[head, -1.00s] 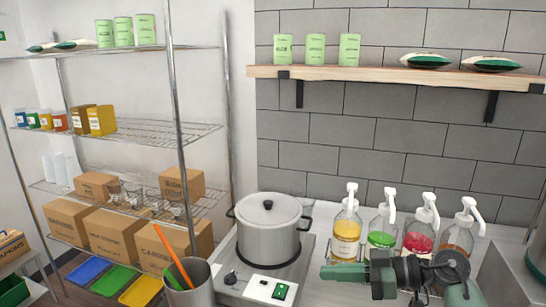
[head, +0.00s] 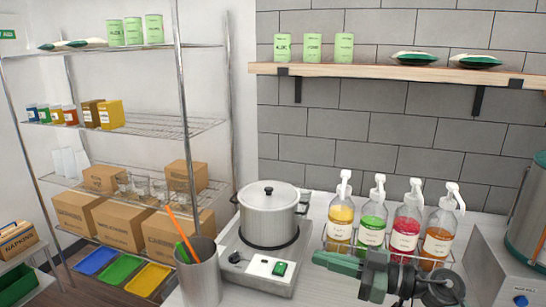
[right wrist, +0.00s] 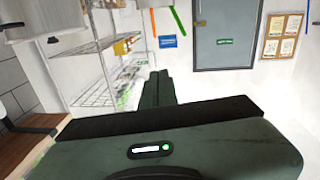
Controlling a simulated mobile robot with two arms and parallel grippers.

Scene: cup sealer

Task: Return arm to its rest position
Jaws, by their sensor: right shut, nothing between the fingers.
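My right arm comes in from the lower right of the head view. Its gripper (head: 320,259) points left, in front of the pump bottles in the picture, and is shut and empty. In the right wrist view the two dark green fingers (right wrist: 156,88) lie together with nothing between them. They point toward a room with a grey door (right wrist: 226,35). My left arm and gripper are not in view.
Pump bottles, yellow (head: 340,221), green (head: 372,229), red (head: 405,236) and brown (head: 438,242), stand in a wire rack behind my right gripper. A lidded pot (head: 268,215) sits on a burner (head: 256,267). A steel utensil cup (head: 199,279) stands left.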

